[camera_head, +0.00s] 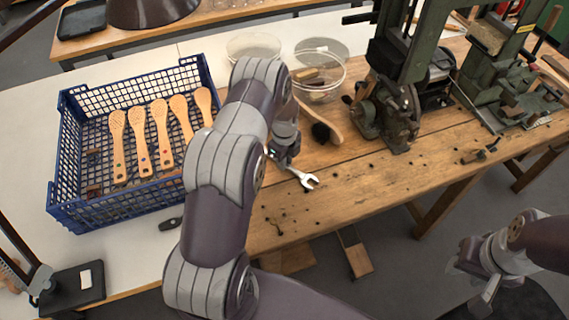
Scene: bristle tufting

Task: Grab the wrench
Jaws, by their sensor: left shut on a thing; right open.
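The wrench (304,179) is a small silver tool with an open-ended jaw at its visible end. It shows near the front edge of the wooden bench. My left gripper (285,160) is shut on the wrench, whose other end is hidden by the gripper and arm. Whether the wrench touches the bench top cannot be told. My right gripper (476,283) is at the lower right, in front of the bench and away from the wrench. It is open, and nothing shows between its fingers.
A blue crate (68,187) with several wooden brush handles stands left of my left arm. Clear bowls (254,46) and a dark-bristled brush (322,131) lie behind the gripper. A green machine (398,60) stands at the right. Dark bits are scattered on the wooden bench (370,190).

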